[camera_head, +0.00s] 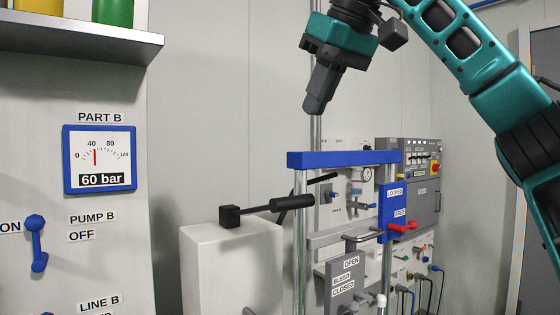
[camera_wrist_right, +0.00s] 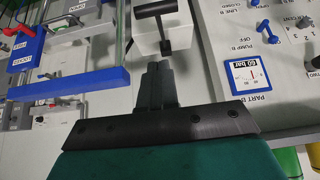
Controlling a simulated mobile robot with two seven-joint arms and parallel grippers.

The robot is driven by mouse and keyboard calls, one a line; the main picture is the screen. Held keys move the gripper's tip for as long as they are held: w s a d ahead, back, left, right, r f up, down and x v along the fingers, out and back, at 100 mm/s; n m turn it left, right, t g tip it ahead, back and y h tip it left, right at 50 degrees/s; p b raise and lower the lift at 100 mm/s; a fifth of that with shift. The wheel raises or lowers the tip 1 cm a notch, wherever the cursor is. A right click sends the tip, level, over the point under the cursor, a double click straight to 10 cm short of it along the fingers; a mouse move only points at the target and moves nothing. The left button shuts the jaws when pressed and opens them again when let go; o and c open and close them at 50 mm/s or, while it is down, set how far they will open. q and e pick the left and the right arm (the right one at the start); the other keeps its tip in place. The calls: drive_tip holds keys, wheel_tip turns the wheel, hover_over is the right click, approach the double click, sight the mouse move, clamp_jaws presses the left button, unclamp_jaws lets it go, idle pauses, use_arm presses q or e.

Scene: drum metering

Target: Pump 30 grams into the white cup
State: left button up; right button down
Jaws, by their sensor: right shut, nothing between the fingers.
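My right gripper (camera_head: 315,105) hangs in the upper middle of the head view, fingers together and empty, pointing down. In the right wrist view its shut fingers (camera_wrist_right: 157,70) stand in the middle. It is above and apart from the blue crossbar (camera_head: 340,159). A black handle (camera_head: 290,203) on a rod sticks out from a white box (camera_head: 225,265), below the gripper; it also shows in the right wrist view (camera_wrist_right: 155,9). The blue PUMP B lever (camera_head: 37,245) points down. I see no white cup. My left gripper is out of view.
A blue plate (camera_head: 393,205) marked LOCKED and FREE has a red handle (camera_head: 403,227) near FREE. A grey BLEED plate (camera_head: 345,285) stands below it. A control box (camera_head: 420,160) is behind. A shelf (camera_head: 75,40) with yellow and green containers is at upper left.

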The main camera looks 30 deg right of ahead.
drive_tip(key=shift+f, duration=0.15)
hover_over(297, 202)
wheel_tip(297, 202, down, 7)
drive_tip(key=shift+w+f, duration=0.15)
drive_tip(key=shift+f, duration=0.05)
wheel_tip(297, 202, down, 3)
drive_tip(key=shift+d+f, duration=0.1)
drive_tip(key=shift+f, duration=0.75)
